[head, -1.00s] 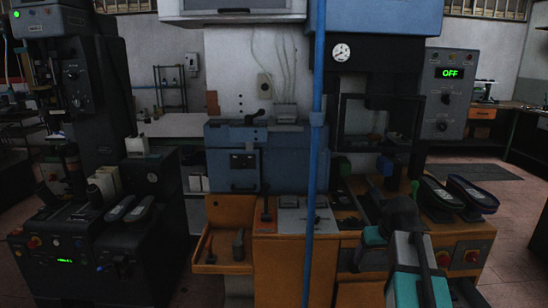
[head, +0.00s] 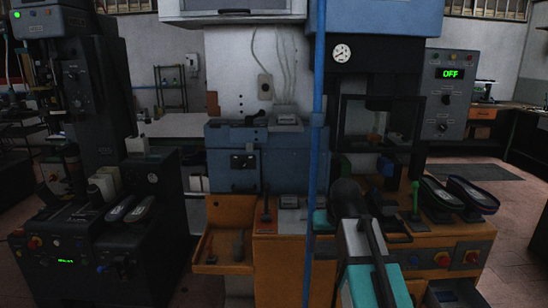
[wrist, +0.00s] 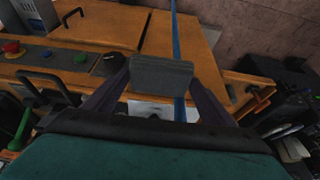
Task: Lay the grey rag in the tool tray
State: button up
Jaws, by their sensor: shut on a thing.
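My gripper (wrist: 161,84) shows in the wrist view, its two dark fingers shut on the grey rag (wrist: 160,72). The rag looks like a compact grey block between the fingertips, held above the orange bench. The wooden tool tray (head: 222,268) is at the left end of the bench in the head view, with a red-handled tool and a small grey item in it. The tray also shows at the right in the wrist view (wrist: 236,78), right of the rag and apart from it. In the head view my arm hides the gripper and rag.
A blue upright pole (head: 316,150) stands between the tray and my arm in the head view. Dark shoes (head: 442,193) and a green lever (head: 415,202) are on the bench's right side. A blue machine (head: 230,150) stands behind the tray.

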aim_at(332, 259)
jog(key=shift+s, duration=1.9)
jog(key=shift+d, duration=0.2)
